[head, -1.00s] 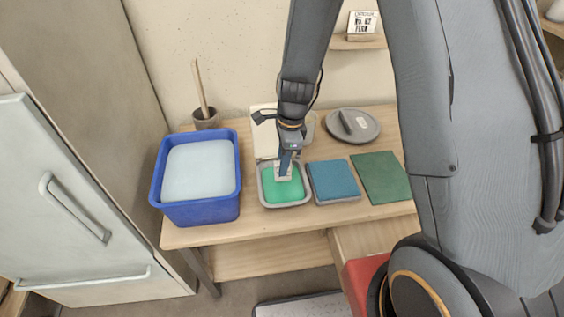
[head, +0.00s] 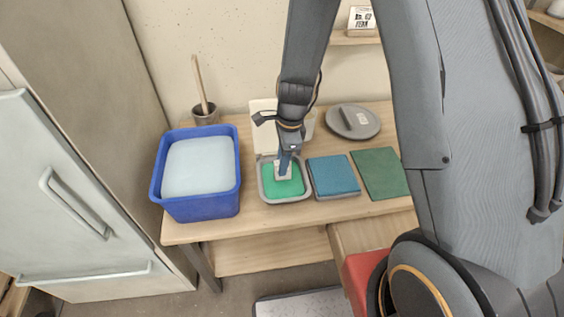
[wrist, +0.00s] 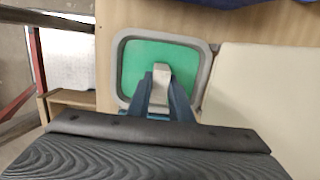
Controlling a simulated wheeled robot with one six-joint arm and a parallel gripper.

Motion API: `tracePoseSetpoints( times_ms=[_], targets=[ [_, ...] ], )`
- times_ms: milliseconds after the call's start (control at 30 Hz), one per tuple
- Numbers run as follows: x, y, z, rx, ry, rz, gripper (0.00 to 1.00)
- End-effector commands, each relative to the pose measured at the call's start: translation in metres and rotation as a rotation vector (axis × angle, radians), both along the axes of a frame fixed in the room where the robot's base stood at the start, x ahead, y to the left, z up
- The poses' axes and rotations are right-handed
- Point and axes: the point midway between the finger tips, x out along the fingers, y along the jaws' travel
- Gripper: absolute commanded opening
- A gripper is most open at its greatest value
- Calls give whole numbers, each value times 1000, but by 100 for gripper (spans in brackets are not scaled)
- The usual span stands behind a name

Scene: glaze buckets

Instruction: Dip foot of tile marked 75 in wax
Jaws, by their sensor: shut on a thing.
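The wax is a green surface (head: 292,188) in a shallow grey tray (head: 264,195) on the wooden table. My gripper (head: 283,170) points down over the tray and is shut on a small pale tile (head: 281,177). In the wrist view the tile (wrist: 161,75) sits between the two blue-grey fingers, with the green wax (wrist: 135,60) under and around it. The tile's lower end is at or just above the wax; I cannot tell whether it touches. No number on the tile is readable.
A blue bucket (head: 200,208) of pale liquid stands left of the tray. A blue sponge-like block (head: 333,175) and a flat green mat (head: 380,173) lie to its right. A grey round lid (head: 353,121) and a dark cup with a stick (head: 205,115) are behind.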

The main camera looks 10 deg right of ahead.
Motion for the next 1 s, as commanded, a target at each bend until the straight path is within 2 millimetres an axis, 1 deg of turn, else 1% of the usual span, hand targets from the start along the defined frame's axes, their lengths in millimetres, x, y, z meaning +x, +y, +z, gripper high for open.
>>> tracePoseSetpoints(
  times_ms=[700,1000],
  targets=[
    [0,0,-17,0,0,1,0],
    [0,0,-18,0,-1,0,0]
  ],
)
